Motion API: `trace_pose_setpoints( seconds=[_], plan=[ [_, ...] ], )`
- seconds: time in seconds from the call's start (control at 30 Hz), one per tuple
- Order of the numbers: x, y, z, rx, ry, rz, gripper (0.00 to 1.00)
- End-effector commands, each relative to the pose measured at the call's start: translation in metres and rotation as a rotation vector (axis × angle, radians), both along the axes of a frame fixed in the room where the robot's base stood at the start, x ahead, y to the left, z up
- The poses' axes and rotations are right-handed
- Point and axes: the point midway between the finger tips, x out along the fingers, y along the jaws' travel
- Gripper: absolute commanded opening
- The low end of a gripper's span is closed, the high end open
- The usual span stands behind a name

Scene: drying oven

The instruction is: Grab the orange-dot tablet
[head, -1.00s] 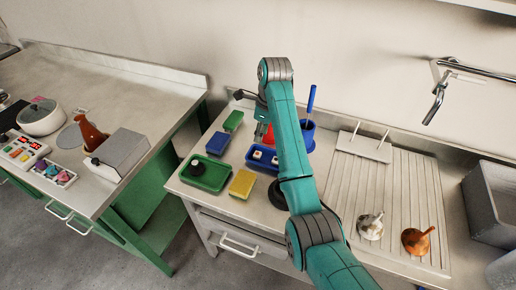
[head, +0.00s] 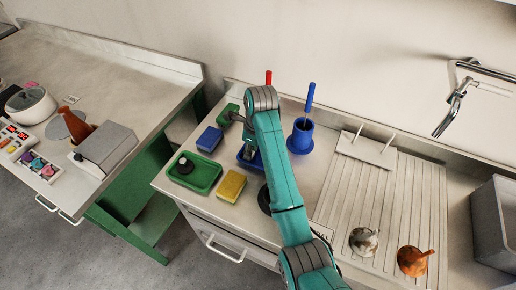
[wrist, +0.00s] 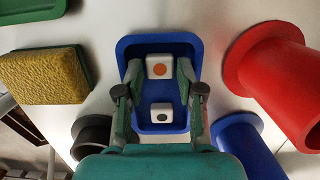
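The orange-dot tablet (wrist: 159,67) is a white block with an orange dot on top. It lies at the far end of a blue tray (wrist: 160,42) in the wrist view. A second white tablet with a dark dot (wrist: 161,113) lies nearer in the same tray. My gripper (wrist: 159,75) is open, with one finger on each side of the orange-dot tablet; I cannot tell whether either touches it. In the head view my arm hides the tablets and most of the tray (head: 258,163).
A yellow sponge (head: 231,186), a green tray (head: 203,180) and a blue block (head: 209,139) stand left of the tray. A blue holder (head: 300,138) stands to its right. A red holder (wrist: 285,75) is close on the right in the wrist view.

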Motion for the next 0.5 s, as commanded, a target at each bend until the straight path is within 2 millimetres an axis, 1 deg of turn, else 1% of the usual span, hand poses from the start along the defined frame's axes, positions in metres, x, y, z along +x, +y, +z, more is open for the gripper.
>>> trace_pose_setpoints(
  seconds=[0.1, 0.33, 0.37, 0.4, 0.43, 0.5],
  plan=[
    [-0.0055, 0.0060, -0.0069, 0.001, -0.001, 0.000, 0.38],
    [-0.0059, 0.0063, -0.0078, 0.001, -0.001, -0.001, 0.38],
    [-0.0059, 0.0063, -0.0077, 0.001, -0.001, -0.001, 0.33],
    [-0.0058, 0.0062, -0.0077, 0.001, -0.001, -0.001, 0.23],
    [-0.0058, 0.0062, -0.0077, 0.001, -0.001, -0.001, 0.15],
    [-0.0059, 0.0062, -0.0077, 0.001, -0.001, -0.001, 0.13]
  ],
)
